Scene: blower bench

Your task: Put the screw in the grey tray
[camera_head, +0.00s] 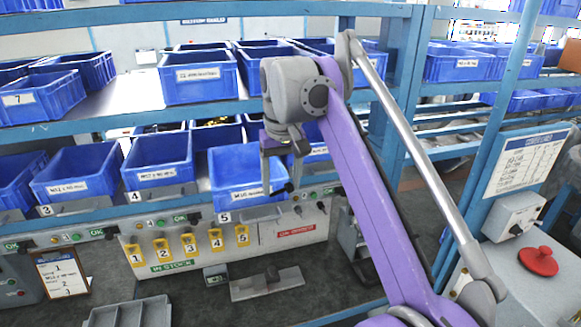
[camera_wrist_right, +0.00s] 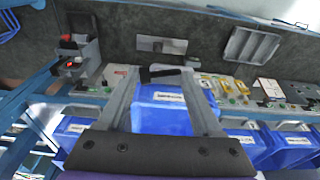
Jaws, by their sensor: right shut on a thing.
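My right gripper (camera_head: 277,180) hangs in front of the middle row of blue bins, above the bench. Its two grey fingers (camera_wrist_right: 160,72) also show in the right wrist view, with a small dark piece (camera_wrist_right: 158,74) held between their tips. That piece seems to be the screw, but its shape is hard to make out. The grey tray (camera_head: 143,312) lies on the bench at the bottom left, cut off by the frame edge, well below and left of the gripper. In the right wrist view the ribbed grey tray (camera_wrist_right: 250,47) lies at upper right. My left gripper is out of view.
A blue bin (camera_head: 240,172) sits right behind the gripper, on a blue shelf frame with several more bins. A grey plate with a block (camera_head: 266,283) and a clipboard (camera_head: 62,277) are on the bench. Bare dark bench lies around the plate.

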